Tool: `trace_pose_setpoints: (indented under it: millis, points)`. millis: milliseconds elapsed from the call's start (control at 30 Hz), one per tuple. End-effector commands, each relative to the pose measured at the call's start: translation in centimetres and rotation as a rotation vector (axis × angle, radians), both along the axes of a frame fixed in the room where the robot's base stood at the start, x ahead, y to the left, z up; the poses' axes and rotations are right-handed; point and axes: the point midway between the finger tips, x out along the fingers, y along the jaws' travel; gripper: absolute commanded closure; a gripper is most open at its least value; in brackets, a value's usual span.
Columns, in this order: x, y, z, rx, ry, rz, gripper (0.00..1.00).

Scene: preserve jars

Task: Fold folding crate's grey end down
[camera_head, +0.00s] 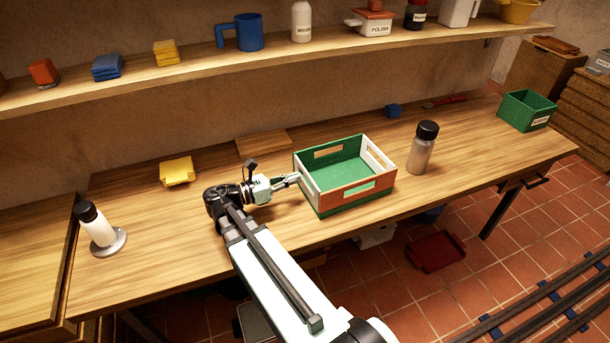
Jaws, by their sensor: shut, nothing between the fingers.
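The folding crate stands on the workbench with a green floor (335,178), an orange front wall (343,197) and a green back wall (337,151). Its right end (377,154) is pale, upright and has a handle slot. The left end (304,184) shows only as a narrow pale strip, also upright. I cannot tell by colour which end is the grey one. My gripper (297,178) is shut and empty, with its fingertips at the crate's left end. I cannot tell if they touch it.
A black-capped jar (421,150) stands close to the crate's right. A white bottle (98,228) stands at far left. The bench front left of my arm is clear.

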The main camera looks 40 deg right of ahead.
Motion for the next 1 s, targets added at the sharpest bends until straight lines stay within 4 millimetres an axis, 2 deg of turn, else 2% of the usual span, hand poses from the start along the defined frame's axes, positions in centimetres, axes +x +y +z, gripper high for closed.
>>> trace_pose_setpoints:
  millis: [533, 1000]
  points:
    - [-0.1, -0.1, 0.0, 0.000, 0.000, 0.000, 1.00]
    - [-0.6, -1.6, 0.1, 0.000, 0.001, -0.001, 1.00]
